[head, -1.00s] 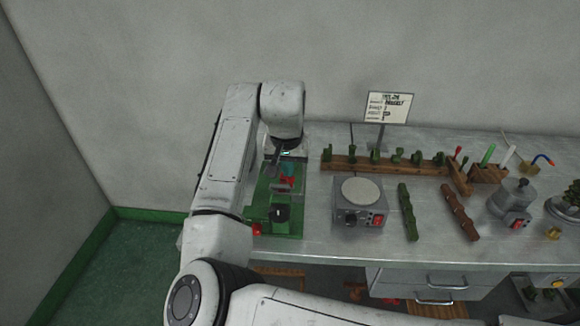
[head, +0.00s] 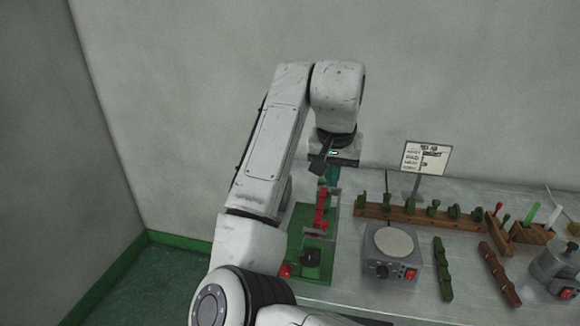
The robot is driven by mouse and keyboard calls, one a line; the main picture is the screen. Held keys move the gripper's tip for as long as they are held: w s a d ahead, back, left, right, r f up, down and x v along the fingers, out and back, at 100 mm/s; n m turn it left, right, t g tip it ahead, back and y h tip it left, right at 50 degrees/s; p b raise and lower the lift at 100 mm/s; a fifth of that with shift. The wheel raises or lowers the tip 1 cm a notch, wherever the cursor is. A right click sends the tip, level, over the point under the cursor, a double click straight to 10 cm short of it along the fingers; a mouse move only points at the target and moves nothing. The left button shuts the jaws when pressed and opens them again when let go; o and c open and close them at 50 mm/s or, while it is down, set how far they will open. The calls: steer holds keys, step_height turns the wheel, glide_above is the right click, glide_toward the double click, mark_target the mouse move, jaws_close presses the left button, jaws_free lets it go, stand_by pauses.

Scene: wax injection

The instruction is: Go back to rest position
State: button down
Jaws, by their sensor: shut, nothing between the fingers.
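My gripper (head: 328,170) is at the end of my arm, above the back part of the green wax injection machine at the left end of the bench. Its fingers are small and dark against the machine, and they look shut and empty. The green machine (head: 297,245) has a red upright part (head: 321,210), a black part near its front and a red knob (head: 285,271) at its front left corner. My arm hides the machine's left side.
A grey hot plate (head: 391,250) with a red switch stands right of the machine. Behind it is a wooden rack (head: 400,214) with several green pieces. A sign (head: 426,158) stands at the back. Two moulds, green (head: 442,268) and brown (head: 499,273), lie to the right. The wall is close behind.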

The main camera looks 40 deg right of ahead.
steer(key=s+d+f+n+h, duration=0.1)
steer(key=s+f+n, duration=0.3)
steer(key=f, duration=0.5)
steer(key=s+f+n+h, duration=0.1)
steer(key=s+f+h, duration=0.1)
steer(key=s+f, duration=0.5)
steer(key=s+a+f+n+g+y, duration=0.1)
steer(key=s+a+f+n+y, duration=0.4)
steer(key=s+a+f, duration=1)
step_height(320, 180, down, 2)
steer(key=shift+s+f, duration=0.1)
steer(key=shift+s, duration=1)
steer(key=c, duration=1.8)
jaws_free()
